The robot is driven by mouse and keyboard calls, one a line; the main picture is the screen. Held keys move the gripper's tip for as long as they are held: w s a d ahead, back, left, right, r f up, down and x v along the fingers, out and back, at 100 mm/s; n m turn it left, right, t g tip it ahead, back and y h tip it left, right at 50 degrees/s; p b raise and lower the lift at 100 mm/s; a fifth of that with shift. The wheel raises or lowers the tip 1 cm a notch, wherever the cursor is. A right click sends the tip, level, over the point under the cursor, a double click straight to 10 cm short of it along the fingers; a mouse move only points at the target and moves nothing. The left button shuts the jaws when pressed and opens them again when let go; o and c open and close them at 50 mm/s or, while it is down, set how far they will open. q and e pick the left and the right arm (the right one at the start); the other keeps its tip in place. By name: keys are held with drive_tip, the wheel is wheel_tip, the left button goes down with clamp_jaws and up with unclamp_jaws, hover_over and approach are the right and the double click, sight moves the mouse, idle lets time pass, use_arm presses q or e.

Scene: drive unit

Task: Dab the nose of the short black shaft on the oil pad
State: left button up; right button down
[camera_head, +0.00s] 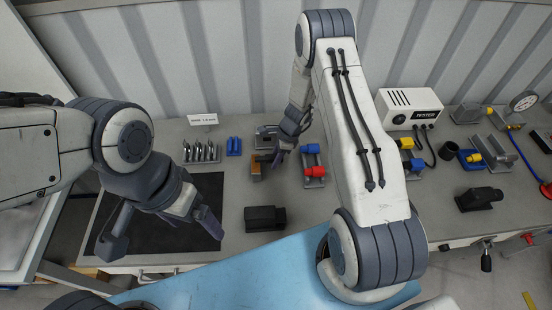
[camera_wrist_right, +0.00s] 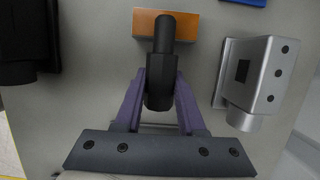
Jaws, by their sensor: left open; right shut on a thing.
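The short black shaft (camera_wrist_right: 163,70) is held between the fingers of my right gripper (camera_wrist_right: 161,88). Its narrower nose points up the wrist picture and overlaps the orange block (camera_wrist_right: 205,25), which looks like the oil pad. I cannot tell whether the nose touches it. In the head view my right gripper (camera_head: 276,156) is low over the bench beside the orange pad (camera_head: 256,172). The shaft is hard to make out there. My left gripper (camera_head: 160,232) is open and empty above the black mat (camera_head: 205,189).
A silver block (camera_wrist_right: 252,82) stands right of the shaft in the wrist view. A black block (camera_head: 265,219) lies in front of the pad. A holder with red and blue parts (camera_head: 314,170) stands to the right. Upright metal pins (camera_head: 203,152) and blue pieces (camera_head: 234,146) stand at the left.

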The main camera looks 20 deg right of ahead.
sight(273, 156)
drive_tip(key=shift+f+b, duration=0.65)
drive_tip(key=shift+f, duration=0.05)
idle(0.5)
idle(0.4)
wheel_tip(273, 156, up, 5)
drive_tip(key=p, duration=0.4)
drive_tip(key=shift+r, duration=0.1)
idle(0.5)
